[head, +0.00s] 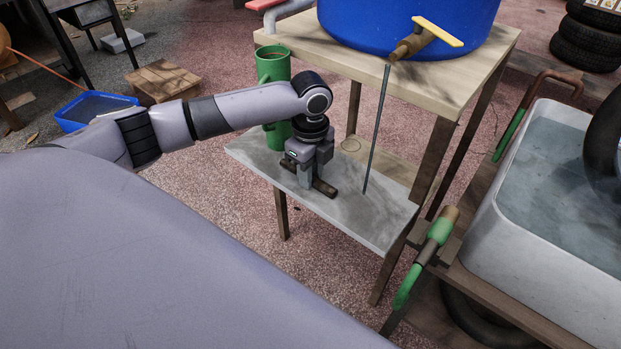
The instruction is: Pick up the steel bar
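My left gripper (314,176) points down over the grey lower shelf (372,212) of a wooden cart. Its two fingers stand apart, one on each side of a short dark brown bar (324,188) lying on the shelf. The fingers hide the bar's middle, and I see no clear contact. A thin dark grey rod (376,128) stands tilted to the right of the gripper. Its foot is on the shelf and its top is near the brass tap. I cannot tell for certain which of the two is the steel bar. My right gripper is not in view.
A green cylinder (272,64) stands behind my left wrist. A blue drum (400,20) with a yellow-handled tap (412,45) sits on the cart top (340,65) above the shelf.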

